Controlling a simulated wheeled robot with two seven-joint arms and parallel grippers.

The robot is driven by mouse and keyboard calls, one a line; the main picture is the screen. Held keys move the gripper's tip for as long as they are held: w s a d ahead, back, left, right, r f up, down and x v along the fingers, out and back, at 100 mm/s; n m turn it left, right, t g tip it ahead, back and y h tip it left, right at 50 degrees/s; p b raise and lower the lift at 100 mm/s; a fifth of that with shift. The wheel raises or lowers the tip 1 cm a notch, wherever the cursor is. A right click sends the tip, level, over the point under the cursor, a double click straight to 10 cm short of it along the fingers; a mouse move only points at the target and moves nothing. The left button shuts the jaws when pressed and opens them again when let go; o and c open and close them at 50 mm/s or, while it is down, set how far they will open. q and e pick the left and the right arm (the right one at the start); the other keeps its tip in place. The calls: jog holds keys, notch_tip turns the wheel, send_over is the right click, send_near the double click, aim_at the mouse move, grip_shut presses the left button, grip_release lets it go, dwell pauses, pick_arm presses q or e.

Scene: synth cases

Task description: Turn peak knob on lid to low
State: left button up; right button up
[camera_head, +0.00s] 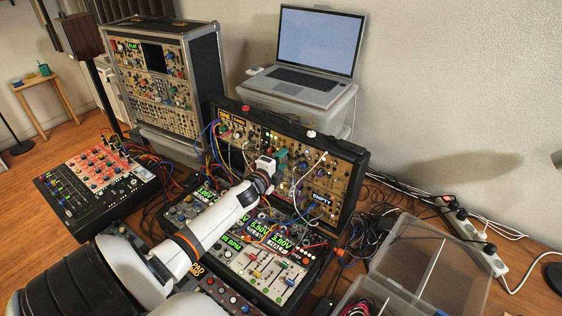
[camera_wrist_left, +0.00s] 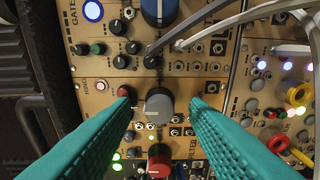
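My left gripper (camera_head: 280,158) reaches from the left to the panel of the upright lid (camera_head: 340,176) of the open synth case. In the left wrist view its two teal fingers (camera_wrist_left: 160,108) are open. A large grey knob (camera_wrist_left: 159,104) with a pale pointer line shows between the fingertips, with a gap on both sides. A red-capped knob (camera_wrist_left: 160,160) is below it and a large blue knob (camera_wrist_left: 158,10) above it. I cannot read a label saying peak, so I cannot tell which knob carries that name. My right gripper is not in view.
Grey and white patch cables (camera_wrist_left: 215,32) cross the panel close above the fingers. Coloured cables (camera_head: 220,150) hang left of the gripper. A laptop (camera_head: 312,55) stands on a plastic box behind the lid. A mixer (camera_head: 92,185) is at left, and clear bins (camera_head: 425,262) are at right.

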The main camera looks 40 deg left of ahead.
pick_arm(q)
jog(key=shift+s+d, duration=0.15)
jog(key=shift+s, duration=0.4)
jog(key=b+v, duration=0.2)
jog(key=v, duration=0.9)
